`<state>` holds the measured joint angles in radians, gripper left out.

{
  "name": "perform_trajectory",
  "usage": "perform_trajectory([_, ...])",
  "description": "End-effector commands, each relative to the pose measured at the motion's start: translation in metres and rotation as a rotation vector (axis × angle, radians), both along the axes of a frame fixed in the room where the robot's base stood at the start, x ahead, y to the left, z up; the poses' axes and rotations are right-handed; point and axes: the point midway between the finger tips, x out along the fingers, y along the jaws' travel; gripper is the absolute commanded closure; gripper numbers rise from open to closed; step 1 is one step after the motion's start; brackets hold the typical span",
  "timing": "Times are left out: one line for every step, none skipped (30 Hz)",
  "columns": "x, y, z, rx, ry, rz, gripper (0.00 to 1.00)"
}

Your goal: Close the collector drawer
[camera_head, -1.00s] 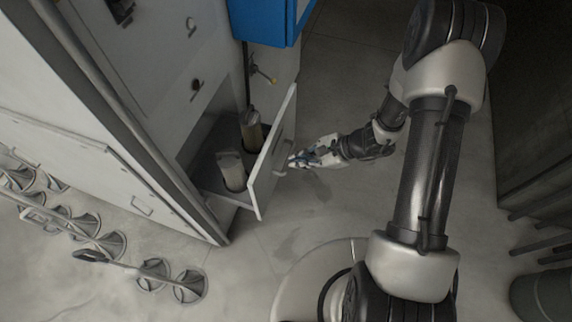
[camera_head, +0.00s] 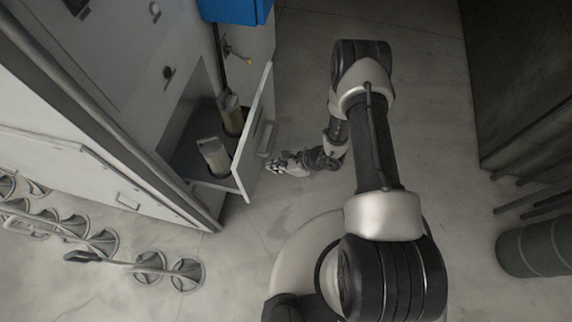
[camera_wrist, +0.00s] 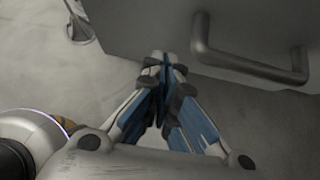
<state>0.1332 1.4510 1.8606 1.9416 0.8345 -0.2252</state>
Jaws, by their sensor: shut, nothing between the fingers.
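The collector drawer (camera_head: 256,138) is pulled out of the grey-white cabinet at the left in the head view. Two cylindrical containers, a pale one (camera_head: 213,157) and a brownish one (camera_head: 231,114), stand inside it. Its bar handle (camera_head: 265,138) is on the front panel, and the handle (camera_wrist: 250,62) also shows large at the upper right in the wrist view. My gripper (camera_head: 270,166) is shut and empty, close to the lower part of the drawer front, on its outer side. In the wrist view the fingertips (camera_wrist: 162,58) are left of the handle, at the panel's lower edge; contact cannot be told.
A blue box (camera_head: 235,8) is on the cabinet above the drawer. Round metal hoods (camera_head: 187,273) on a pipe lie at lower left. A dark barrel (camera_head: 540,248) and dark shelving stand at the right. The floor (camera_head: 420,100) between is clear.

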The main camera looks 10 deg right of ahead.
Motion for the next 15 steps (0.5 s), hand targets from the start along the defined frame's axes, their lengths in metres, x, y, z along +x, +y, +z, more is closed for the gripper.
perform_trajectory([0.003, 0.009, -0.005, 0.0, -0.002, 0.006, 1.0])
perform_trajectory([0.005, 0.014, -0.003, 0.0, -0.002, 0.005, 1.0])
perform_trajectory([0.007, 0.02, -0.003, 0.0, -0.002, 0.006, 1.0])
perform_trajectory([0.008, 0.023, -0.003, 0.001, -0.001, 0.005, 1.0])
perform_trajectory([0.009, 0.026, -0.002, 0.0, -0.001, 0.004, 1.0])
perform_trajectory([0.01, 0.03, -0.002, 0.0, -0.001, 0.004, 1.0])
perform_trajectory([0.011, 0.033, -0.002, 0.0, 0.0, 0.003, 1.0])
perform_trajectory([0.012, 0.034, -0.002, 0.0, 0.0, 0.001, 1.0])
perform_trajectory([0.013, 0.037, -0.002, 0.0, 0.0, 0.001, 1.0])
perform_trajectory([0.013, 0.038, -0.002, 0.0, 0.0, 0.001, 1.0])
perform_trajectory([0.014, 0.039, -0.002, 0.0, -0.001, 0.001, 1.0])
perform_trajectory([0.014, 0.039, -0.002, 0.0, 0.0, 0.0, 1.0])
perform_trajectory([0.014, 0.04, -0.001, 0.0, 0.0, 0.0, 1.0])
perform_trajectory([0.015, 0.04, -0.001, 0.0, 0.0, 0.0, 1.0])
perform_trajectory([0.015, 0.04, -0.001, 0.0, 0.0, 0.0, 1.0])
